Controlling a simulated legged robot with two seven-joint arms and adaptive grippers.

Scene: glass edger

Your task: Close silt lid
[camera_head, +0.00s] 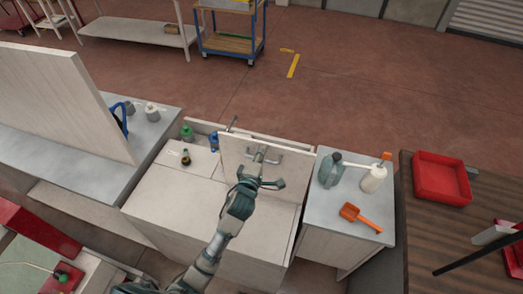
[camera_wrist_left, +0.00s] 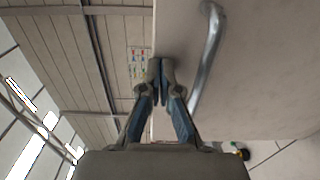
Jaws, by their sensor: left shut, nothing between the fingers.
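The silt lid (camera_head: 295,167) is a pale panel standing raised and open on the pale cabinet (camera_head: 172,205). In the left wrist view the lid (camera_wrist_left: 255,85) fills the right side, with a curved metal handle (camera_wrist_left: 208,58) on its face. My left gripper (camera_head: 262,168) is in front of the lid, close to the handle. In the left wrist view its fingertips (camera_wrist_left: 161,68) are together and empty, beside the lid's edge and left of the handle. I cannot tell whether they touch the lid. My right gripper is not in view.
A grey cabinet (camera_head: 330,213) at right holds a grey can (camera_head: 329,170), a white bottle (camera_head: 373,178) and an orange scoop (camera_head: 359,217). Small bottles (camera_head: 187,134) stand left of the lid. A tall pale board (camera_head: 60,90) rises at left. A wooden bench (camera_head: 425,235) carries a red tray (camera_head: 441,180).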

